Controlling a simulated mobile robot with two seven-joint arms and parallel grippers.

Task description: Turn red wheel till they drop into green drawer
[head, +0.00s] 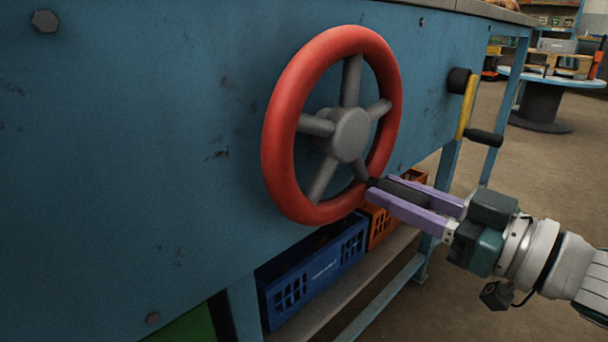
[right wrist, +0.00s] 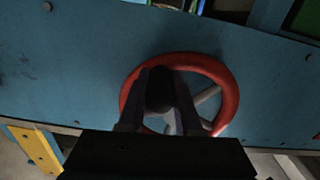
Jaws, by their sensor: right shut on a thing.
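The red wheel (head: 282,142) with grey hub and spokes stands on the side of a blue bench. It also shows in the right wrist view (right wrist: 231,95). A black handle (head: 408,192) sticks out from the lower right of its rim. My right gripper (head: 381,187), with purple fingers, is shut on this handle, one finger on each side; the right wrist view shows the black handle end (right wrist: 160,90) between the fingers. A green surface (head: 190,326), perhaps the green drawer, shows partly under the bench at lower left; its inside is hidden. My left gripper is not in view.
A blue crate (head: 318,272) and an orange crate (head: 383,226) sit on the low shelf under the bench. A yellow crank (head: 467,106) with a black grip juts out right of the wheel. Open floor lies to the right, with a round table (head: 548,78) behind.

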